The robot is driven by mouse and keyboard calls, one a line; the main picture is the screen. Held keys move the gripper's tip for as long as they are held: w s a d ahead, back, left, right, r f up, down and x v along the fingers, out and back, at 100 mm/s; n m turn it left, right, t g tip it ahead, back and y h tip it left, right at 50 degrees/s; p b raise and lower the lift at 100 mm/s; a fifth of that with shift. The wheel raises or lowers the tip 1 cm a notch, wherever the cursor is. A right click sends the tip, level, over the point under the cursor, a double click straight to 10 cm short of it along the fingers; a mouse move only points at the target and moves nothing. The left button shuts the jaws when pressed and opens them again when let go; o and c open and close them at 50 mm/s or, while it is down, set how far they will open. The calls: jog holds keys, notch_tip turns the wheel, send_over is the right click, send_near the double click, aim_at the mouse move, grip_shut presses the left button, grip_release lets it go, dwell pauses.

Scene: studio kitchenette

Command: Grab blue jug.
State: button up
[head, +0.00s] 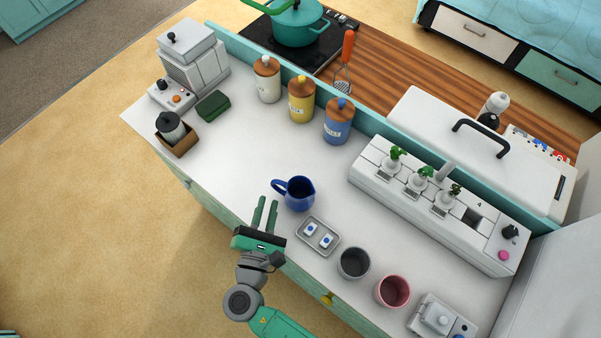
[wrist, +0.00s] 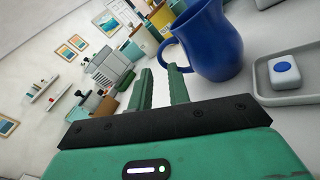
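The blue jug (head: 299,194) stands upright on the white counter, its handle (head: 279,187) toward the left. In the wrist view the jug (wrist: 212,42) is at the upper right, with its handle loop (wrist: 166,55) just beyond the fingertips. My gripper (head: 268,200) is at the counter's front edge, to the lower left of the jug, fingers pointing toward the handle. Its two green fingers, also in the wrist view (wrist: 161,70), are apart with a narrow gap and nothing visible between them. I cannot tell whether a fingertip touches the handle.
A grey tray (head: 302,239) with two small white blocks lies just right of my gripper. A grey cup (head: 354,263) and a pink cup (head: 393,292) stand farther right. Several canisters (head: 301,100) line the back. The counter left of the jug is clear.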

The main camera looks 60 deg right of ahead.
aim_at(273, 184)
jog(key=x, duration=0.7)
jog(key=shift+d, duration=0.15)
grip_shut()
